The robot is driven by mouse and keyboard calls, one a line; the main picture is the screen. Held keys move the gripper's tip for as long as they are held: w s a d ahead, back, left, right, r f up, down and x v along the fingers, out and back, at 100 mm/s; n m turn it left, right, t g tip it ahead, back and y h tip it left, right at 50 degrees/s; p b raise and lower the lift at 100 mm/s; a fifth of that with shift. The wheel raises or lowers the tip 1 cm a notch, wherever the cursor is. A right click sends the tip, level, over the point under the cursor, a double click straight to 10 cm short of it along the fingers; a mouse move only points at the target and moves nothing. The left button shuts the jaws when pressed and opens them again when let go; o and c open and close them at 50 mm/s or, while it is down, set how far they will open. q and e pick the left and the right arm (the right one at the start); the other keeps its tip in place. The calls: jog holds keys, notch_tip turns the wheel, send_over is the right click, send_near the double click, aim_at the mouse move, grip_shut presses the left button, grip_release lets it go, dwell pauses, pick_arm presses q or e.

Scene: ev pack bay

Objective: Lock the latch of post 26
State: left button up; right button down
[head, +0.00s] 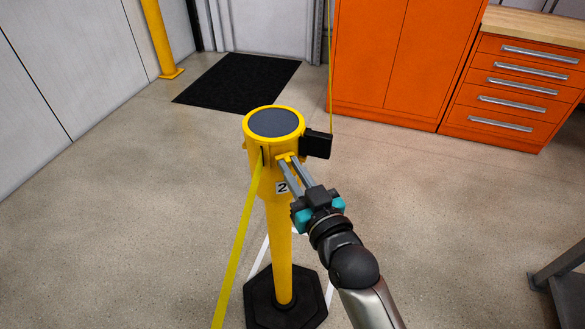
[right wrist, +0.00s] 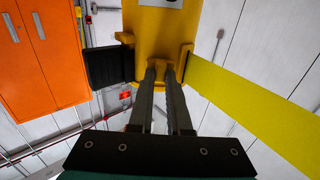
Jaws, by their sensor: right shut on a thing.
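The yellow post (head: 279,235) stands upright, with a dark round cap on its head (head: 274,123). Its label (head: 282,188) shows a "2"; the rest is hidden behind my gripper. My right gripper (head: 286,163) reaches the front of the head from the lower right. It is shut on a small yellow piece that looks like the latch (head: 291,155). In the right wrist view the fingertips (right wrist: 160,72) are close together against the yellow head (right wrist: 160,35); the latch is mostly hidden between them, so its position cannot be told. My left gripper is not in view.
A yellow belt (head: 238,245) runs from the head down toward the front. A black belt end (head: 317,144) sits on the head's right side. The black hexagonal base (head: 286,298) stands on open floor. Orange cabinets (head: 405,60) and a dark mat (head: 238,82) are behind.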

jog(key=shift+s+a+p, duration=0.35)
jog(key=shift+a+p, duration=0.4)
jog(key=c, duration=0.8)
grip_release()
jog(key=shift+c, duration=0.2)
jog(key=p+v, duration=0.1)
jog(key=v, duration=1.4)
jog(key=shift+d, duration=0.15)
